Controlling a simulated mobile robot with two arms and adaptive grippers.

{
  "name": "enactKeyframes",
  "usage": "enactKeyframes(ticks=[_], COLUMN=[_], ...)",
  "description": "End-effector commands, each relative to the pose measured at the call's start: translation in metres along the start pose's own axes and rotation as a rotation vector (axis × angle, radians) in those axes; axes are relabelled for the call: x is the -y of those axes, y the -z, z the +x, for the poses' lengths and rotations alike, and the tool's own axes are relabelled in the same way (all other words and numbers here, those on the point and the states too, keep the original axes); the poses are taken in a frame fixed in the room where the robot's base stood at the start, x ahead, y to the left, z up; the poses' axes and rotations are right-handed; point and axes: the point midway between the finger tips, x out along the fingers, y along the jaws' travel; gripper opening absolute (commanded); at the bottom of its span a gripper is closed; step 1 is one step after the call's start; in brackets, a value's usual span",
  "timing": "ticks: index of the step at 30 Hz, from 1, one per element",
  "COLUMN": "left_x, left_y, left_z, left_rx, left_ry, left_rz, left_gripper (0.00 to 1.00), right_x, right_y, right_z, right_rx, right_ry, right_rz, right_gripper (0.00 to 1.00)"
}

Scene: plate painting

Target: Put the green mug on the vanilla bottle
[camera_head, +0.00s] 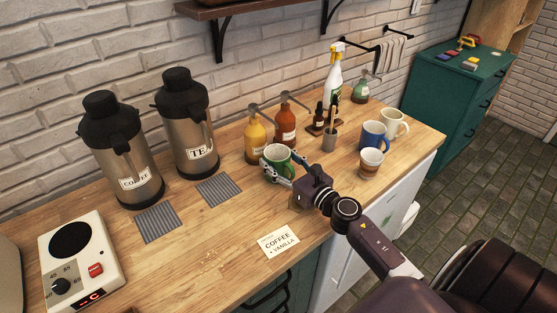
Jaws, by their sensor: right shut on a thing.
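The green mug (277,155) is upright in the middle of the counter, with its pale inside showing. My right gripper (281,172) is shut on it from the front right, its fingers at the mug's side. I cannot tell whether the mug touches the counter. A yellow pump bottle (255,137), which looks like the vanilla bottle, stands close behind and left of the mug; its label is too small to read. The mug and gripper overlap its lower right edge. My left gripper is not in view.
A red-brown pump bottle (285,124) stands beside the yellow one. Coffee (130,160) and tea (192,125) dispensers stand left. A blue mug (374,136), other cups and a spray bottle (333,80) are right. A "coffee + vanilla" card (279,242) lies in front.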

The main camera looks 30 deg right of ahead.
Motion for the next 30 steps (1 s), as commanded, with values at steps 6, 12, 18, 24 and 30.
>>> enactKeyframes(ticks=[6, 12, 18, 24, 30], left_x=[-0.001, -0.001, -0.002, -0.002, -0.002], left_y=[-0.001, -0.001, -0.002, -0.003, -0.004], left_z=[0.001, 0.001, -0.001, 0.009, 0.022], left_rx=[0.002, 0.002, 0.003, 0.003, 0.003], left_ry=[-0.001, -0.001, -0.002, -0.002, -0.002], left_rz=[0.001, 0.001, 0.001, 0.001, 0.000], left_gripper=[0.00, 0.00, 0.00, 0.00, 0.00], right_x=[0.000, 0.000, 0.000, 0.000, 0.000], right_y=[0.001, 0.001, 0.000, 0.003, 0.004], right_z=[0.000, 0.000, -0.004, -0.037, -0.077], right_rx=[-0.001, -0.001, -0.002, -0.003, -0.003], right_ry=[0.000, 0.000, 0.000, 0.000, 0.000], right_rz=[0.000, 0.000, 0.000, -0.002, 0.001], right_gripper=[0.72, 0.72, 0.72, 0.72, 0.72])
